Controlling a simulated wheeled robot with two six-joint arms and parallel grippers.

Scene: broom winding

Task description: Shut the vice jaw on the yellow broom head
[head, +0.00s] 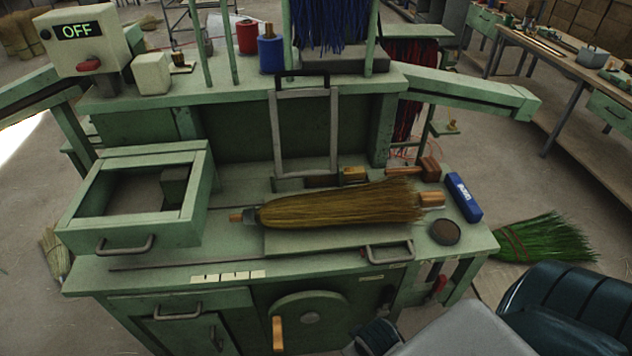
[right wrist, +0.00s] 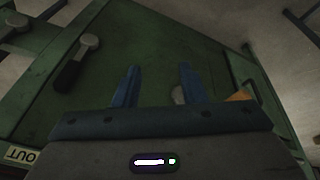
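The yellow broom head (head: 340,206) lies sideways on the green bench, its bristles fanning to the right and its narrow bound end to the left. A green plate with a grey bar handle (head: 390,252) lies along its front side; I cannot tell whether this is the vice jaw or whether it touches the bristles. My right gripper (right wrist: 158,72) shows only in the right wrist view. Its two blue fingers stand apart with nothing between them, facing a green panel. My left gripper is in neither view.
A green drawer frame (head: 135,240) stands on the left of the bench. A blue block (head: 463,198) and a dark round puck (head: 445,232) lie at the right end. A crank wheel (head: 310,316) is on the front.

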